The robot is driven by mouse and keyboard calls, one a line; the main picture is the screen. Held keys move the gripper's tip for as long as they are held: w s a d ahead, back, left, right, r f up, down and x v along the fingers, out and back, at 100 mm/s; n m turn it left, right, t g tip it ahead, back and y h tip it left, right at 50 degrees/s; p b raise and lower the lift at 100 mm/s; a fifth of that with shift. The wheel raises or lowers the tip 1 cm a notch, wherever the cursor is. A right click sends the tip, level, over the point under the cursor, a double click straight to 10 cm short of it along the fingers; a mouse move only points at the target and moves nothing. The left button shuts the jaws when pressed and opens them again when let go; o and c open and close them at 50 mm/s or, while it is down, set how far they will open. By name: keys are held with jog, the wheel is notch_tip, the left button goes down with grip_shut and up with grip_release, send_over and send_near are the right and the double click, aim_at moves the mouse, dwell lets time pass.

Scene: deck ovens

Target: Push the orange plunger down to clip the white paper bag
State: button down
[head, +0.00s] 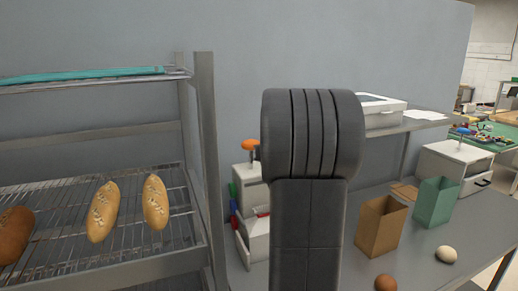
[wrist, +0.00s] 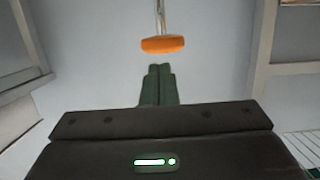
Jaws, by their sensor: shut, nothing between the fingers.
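The orange plunger (head: 250,144) is a flat knob on a thin rod. It stands above a white clipping machine (head: 250,188) on the counter, left of my arm in the head view. In the wrist view the orange plunger (wrist: 162,44) appears just beyond the tips of my gripper (wrist: 158,68), with a gap in the picture. My gripper's dark green fingers are together and empty; my arm hides them in the head view. A white shape (head: 258,238), perhaps the white paper bag, is below the machine, partly hidden by my arm.
A wire rack (head: 110,262) with loaves stands at left, its upright close to the machine. A brown bag (head: 381,228), a green bag (head: 436,202), two eggs and another white machine with a blue plunger (head: 463,131) are at right. A shelf holds a white box (head: 380,110).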

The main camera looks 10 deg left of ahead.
jog(key=shift+v, duration=0.95)
jog(key=shift+a, duration=0.1)
